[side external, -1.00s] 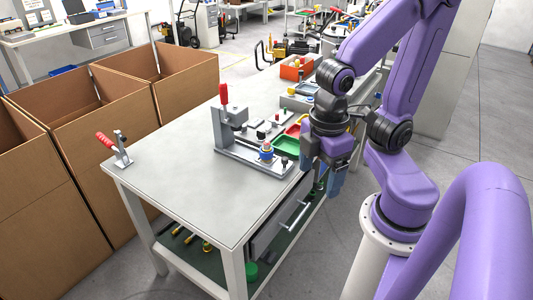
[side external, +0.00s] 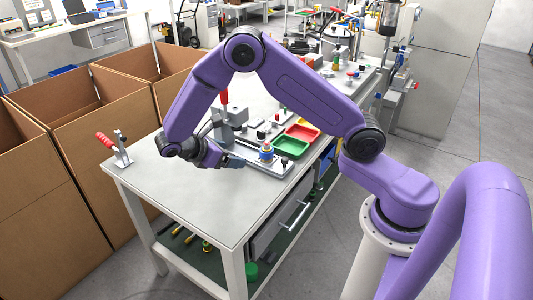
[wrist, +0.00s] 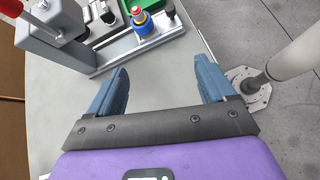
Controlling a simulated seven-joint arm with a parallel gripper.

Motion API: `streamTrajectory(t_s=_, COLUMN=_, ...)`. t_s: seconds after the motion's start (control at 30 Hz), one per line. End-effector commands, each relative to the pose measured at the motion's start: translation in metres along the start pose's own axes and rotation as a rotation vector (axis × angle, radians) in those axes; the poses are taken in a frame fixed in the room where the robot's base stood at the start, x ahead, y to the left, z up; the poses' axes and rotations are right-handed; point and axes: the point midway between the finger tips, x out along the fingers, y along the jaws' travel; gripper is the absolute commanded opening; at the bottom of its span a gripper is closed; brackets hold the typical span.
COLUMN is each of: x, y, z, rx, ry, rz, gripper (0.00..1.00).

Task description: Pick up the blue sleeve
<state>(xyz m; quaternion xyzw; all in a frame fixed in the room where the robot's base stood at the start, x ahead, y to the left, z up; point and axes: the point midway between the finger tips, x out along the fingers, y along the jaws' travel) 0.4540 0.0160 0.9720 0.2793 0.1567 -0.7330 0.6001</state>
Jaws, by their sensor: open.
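The blue sleeve (wrist: 143,27) is a short ring around the base of a small upright stack with a yellow band and a red part on top. It stands on the grey fixture plate (wrist: 160,40) near its front end. In the side view the blue sleeve (side external: 266,157) shows just right of my gripper (side external: 236,161). In the wrist view my gripper (wrist: 165,84) is open, with two blue fingers spread wide and nothing between them. The sleeve lies ahead of the fingertips, apart from them.
A fixture post with a red handle (side external: 224,100) stands left of the stack. Green (side external: 290,147) and red (side external: 302,132) trays lie behind it. A red-handled clamp (side external: 116,148) sits at the table's left corner. The table's front left (side external: 190,200) is clear.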

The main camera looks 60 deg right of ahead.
Motion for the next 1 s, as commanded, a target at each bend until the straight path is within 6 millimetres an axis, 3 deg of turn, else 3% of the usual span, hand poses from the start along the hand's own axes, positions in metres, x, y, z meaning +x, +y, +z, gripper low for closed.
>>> streamTrajectory(t_s=0.1, x=0.026, y=0.020, z=-0.013, rx=-0.040, ry=-0.107, rz=-0.017, gripper=0.83)
streamTrajectory(t_s=0.3, x=0.057, y=0.039, z=-0.022, rx=-0.087, ry=-0.222, rz=-0.037, gripper=0.83)
streamTrajectory(t_s=0.57, x=0.079, y=0.043, z=-0.020, rx=-0.101, ry=-0.255, rz=-0.045, gripper=0.83)
streamTrajectory(t_s=1.0, x=0.157, y=0.040, z=0.000, rx=-0.100, ry=-0.252, rz=-0.044, gripper=0.83)
